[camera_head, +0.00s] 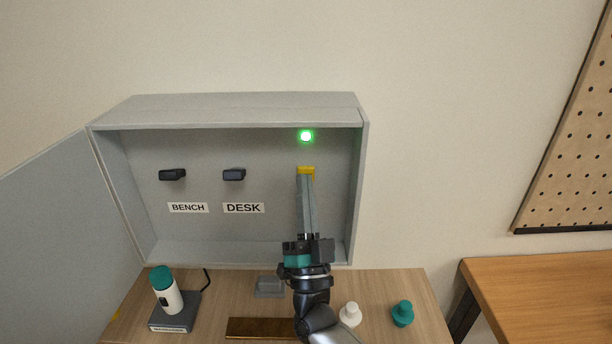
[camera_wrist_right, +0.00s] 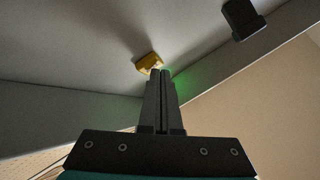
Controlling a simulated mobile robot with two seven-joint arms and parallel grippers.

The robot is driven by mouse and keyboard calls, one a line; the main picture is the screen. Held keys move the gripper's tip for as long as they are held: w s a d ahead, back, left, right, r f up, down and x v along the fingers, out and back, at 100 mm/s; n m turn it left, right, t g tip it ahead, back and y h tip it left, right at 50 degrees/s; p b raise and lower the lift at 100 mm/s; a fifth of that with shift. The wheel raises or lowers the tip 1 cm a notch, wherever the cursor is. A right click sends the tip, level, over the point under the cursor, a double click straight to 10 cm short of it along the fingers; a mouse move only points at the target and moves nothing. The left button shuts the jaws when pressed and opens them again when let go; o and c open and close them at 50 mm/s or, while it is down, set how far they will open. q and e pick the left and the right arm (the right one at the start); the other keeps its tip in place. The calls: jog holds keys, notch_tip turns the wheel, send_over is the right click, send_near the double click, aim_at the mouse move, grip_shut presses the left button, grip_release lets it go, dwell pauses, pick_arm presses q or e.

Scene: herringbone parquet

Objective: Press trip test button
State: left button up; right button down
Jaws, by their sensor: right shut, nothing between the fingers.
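The trip test button is a yellow block (camera_head: 306,170) on the back wall of the open grey box, below a lit green lamp (camera_head: 306,136). My right gripper (camera_head: 306,180) is shut and empty, with its fingertips at the yellow button, covering its lower part in the head view. In the right wrist view the yellow button (camera_wrist_right: 149,64) sits just beyond the closed fingertips (camera_wrist_right: 161,72); I cannot tell whether they touch it. My left gripper is not in view.
Two dark switches, over the BENCH label (camera_head: 188,208) and DESK label (camera_head: 244,208), are left of the button. The box door (camera_head: 60,220) hangs open at left.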

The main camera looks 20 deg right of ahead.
jog(key=shift+w, duration=0.15)
dwell(0.5)
jog(key=shift+s+a+p, duration=0.2)
jog(key=shift+s+p, duration=0.1)
jog(key=shift+s, duration=0.5)
jog(key=shift+s+a+p, duration=0.25)
jog(key=shift+s+p, duration=0.1)
jog(key=shift+s, duration=0.45)
jog(key=shift+s+a+p, duration=0.2)
jog(key=shift+s+p, duration=0.15)
jog(key=shift+s, duration=0.45)
jog(key=shift+s+a+p, duration=0.25)
jog(key=shift+s+p, duration=0.1)
jog(key=shift+s, duration=0.45)
